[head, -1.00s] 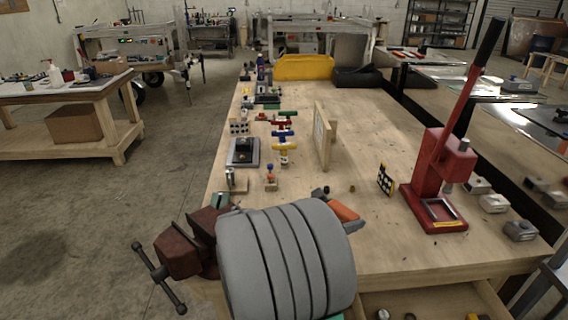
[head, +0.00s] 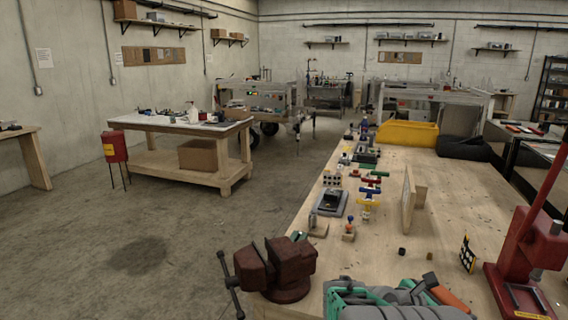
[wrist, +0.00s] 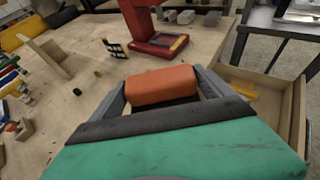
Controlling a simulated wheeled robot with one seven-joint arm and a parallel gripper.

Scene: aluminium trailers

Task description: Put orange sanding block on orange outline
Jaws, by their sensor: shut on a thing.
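The orange sanding block (wrist: 162,85) is between the two fingers of my gripper (wrist: 163,92) in the wrist view, held across its width. A dark strip shows under its near edge. In the head view, part of the orange block (head: 452,298) shows beside my gripper (head: 432,287) at the bottom right, near the front edge of the wooden bench. My arm hides the rest. I cannot make out an orange outline in either view.
A red press (head: 527,250) stands on the bench (head: 440,220) at right. A dark red vise (head: 280,268) is at its near left corner. An upright wooden board (head: 409,205) and several small tools stand along the left side. An open drawer (wrist: 284,110) shows in the wrist view.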

